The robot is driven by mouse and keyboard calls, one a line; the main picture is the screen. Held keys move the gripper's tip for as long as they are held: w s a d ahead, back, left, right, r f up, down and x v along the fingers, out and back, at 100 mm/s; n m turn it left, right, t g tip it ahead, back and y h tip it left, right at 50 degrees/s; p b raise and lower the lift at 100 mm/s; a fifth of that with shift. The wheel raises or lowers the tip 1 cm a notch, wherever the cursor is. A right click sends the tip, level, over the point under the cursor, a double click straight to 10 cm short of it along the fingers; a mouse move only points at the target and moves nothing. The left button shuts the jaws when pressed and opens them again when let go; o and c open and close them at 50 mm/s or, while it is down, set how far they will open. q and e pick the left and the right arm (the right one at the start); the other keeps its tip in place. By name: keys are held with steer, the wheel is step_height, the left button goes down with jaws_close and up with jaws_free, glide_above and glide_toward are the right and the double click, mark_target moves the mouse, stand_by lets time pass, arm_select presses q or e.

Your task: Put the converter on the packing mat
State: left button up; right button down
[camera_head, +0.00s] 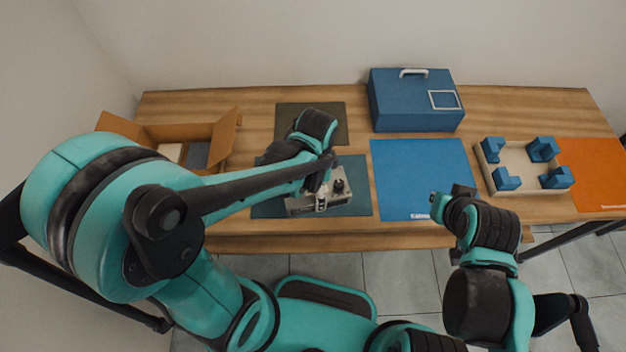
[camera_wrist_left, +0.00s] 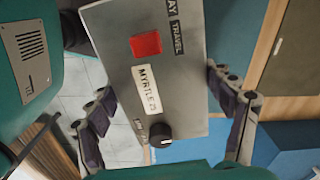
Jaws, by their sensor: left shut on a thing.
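The converter (camera_head: 304,205) is a grey box with a black knob, over the teal mat (camera_head: 358,190) left of centre. In the left wrist view the converter (camera_wrist_left: 182,100) shows a red switch, a label reading MYRTLE and the words TRAVEL. My left gripper (camera_head: 324,182) is shut on it; in the wrist view my left gripper's fingers (camera_wrist_left: 168,118) stand at both its sides.
A blue case (camera_head: 415,103) with a handle stands behind the blue mat. A cream tray with blue corner blocks (camera_head: 526,176) and an orange mat (camera_head: 592,170) lie to the right. An open cardboard box (camera_head: 222,140) is at left. A dark mat (camera_head: 290,112) lies behind the teal one.

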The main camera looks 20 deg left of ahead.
arm_select(q)
steer(key=shift+s+d+r+m, duration=0.15)
steer(key=shift+s+r+m, duration=0.05)
steer(key=shift+s+m, duration=0.3)
steer(key=shift+s+d+r+m, duration=0.15)
steer(key=shift+s+m, duration=0.25)
steer(key=shift+m, duration=0.2)
steer(key=w+a+f+b, duration=0.1)
steer(key=w+a+f, duration=0.1)
steer(key=w, duration=0.1)
steer(key=w+a+f+b, duration=0.1)
steer(key=w+a+f, duration=0.1)
steer(key=w, duration=0.1)
steer(key=w+a+f+b, duration=0.1)
steer(key=w+a+f, duration=0.2)
steer(key=shift+w+b, duration=0.1)
steer(key=shift+b, duration=0.25)
steer(key=shift+f+b, duration=0.9)
steer(key=shift+f, duration=1.05)
steer(key=shift+f, duration=0.1)
steer(key=o, duration=1.8)
steer(key=shift+o, duration=0.2)
